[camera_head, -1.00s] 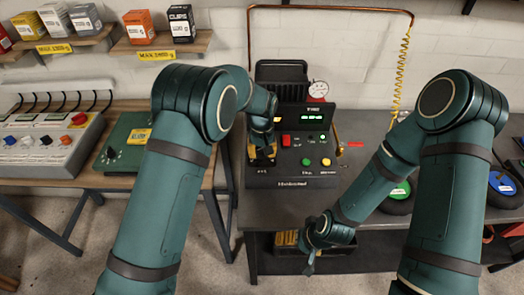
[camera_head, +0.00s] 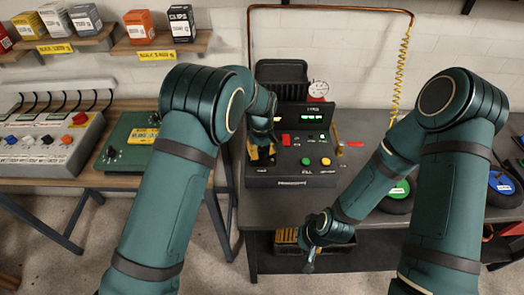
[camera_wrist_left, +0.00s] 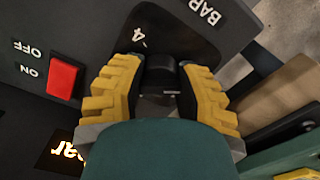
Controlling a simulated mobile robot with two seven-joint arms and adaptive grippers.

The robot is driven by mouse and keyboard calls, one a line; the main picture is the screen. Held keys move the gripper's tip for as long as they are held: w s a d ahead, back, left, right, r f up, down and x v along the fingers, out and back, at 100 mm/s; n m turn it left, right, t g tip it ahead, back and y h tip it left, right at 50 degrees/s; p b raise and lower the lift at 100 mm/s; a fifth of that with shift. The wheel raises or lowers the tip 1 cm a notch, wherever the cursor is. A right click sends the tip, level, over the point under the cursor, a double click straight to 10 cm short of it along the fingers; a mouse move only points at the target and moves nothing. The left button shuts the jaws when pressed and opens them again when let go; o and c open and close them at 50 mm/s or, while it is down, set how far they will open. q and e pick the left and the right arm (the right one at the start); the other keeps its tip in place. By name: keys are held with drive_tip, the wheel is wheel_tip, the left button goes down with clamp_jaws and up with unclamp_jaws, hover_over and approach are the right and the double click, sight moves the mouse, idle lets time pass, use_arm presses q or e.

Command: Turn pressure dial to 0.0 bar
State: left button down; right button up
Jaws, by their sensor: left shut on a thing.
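The control box (camera_head: 290,168) is dark, with a green-lit display (camera_head: 313,117) whose digits I cannot read. The pressure dial is a black knob, seen in the left wrist view (camera_wrist_left: 160,72), beside a "4" mark and the word "BAR". My left gripper (camera_head: 262,158) is at the box's left front; in the left wrist view its yellow fingers (camera_wrist_left: 160,88) are shut on the knob from both sides. In the head view the knob is hidden by the gripper. My right gripper (camera_head: 309,262) hangs in front of the bench, away from the box; its finger opening is unclear.
A red switch marked ON and OFF (camera_wrist_left: 64,77) sits near the dial. Green (camera_head: 305,161) and yellow (camera_head: 326,161) buttons are to its right. A round gauge (camera_head: 318,89) stands behind the box. A crate (camera_head: 288,240) sits under the bench.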

sight(262, 149)
use_arm(q)
drive_tip(key=c, duration=0.6)
unclamp_jaws()
wheel_tip(262, 149, up, 12)
idle(0.5)
